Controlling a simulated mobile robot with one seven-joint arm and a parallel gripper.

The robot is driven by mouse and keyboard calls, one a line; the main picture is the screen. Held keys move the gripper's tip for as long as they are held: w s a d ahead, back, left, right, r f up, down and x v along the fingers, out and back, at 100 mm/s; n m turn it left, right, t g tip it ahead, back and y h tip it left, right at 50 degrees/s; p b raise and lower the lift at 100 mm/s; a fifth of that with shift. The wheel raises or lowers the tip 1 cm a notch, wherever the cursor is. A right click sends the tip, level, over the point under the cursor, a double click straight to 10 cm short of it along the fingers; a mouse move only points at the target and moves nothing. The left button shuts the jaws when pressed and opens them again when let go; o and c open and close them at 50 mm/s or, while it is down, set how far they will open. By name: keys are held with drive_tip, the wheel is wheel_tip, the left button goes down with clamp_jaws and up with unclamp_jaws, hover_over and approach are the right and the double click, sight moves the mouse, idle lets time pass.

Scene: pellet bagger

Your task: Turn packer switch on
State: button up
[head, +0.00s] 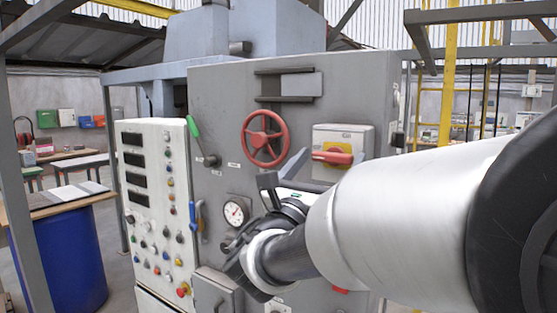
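The grey machine cabinet (220,110) fills the middle of the head view. A grey switch box (350,133) with a yellow plate is on its front, and a red handle (338,154) lies roughly level across it. I see no readable label naming the packer switch. My arm comes in from the right, and my gripper (262,200) is in front of the cabinet, below and left of the switch box. Its dark fingers are partly hidden by its own body, so its opening does not show. I cannot tell whether it touches anything.
A red handwheel (265,138), a green-handled lever (194,128), a blue handle (193,215) and a round gauge (235,211) are near my gripper. A white control panel (150,135) with several knobs stands left. A blue drum (70,255) is farther left.

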drive_tip(key=c, duration=1.1)
drive_tip(key=shift+o, duration=0.2)
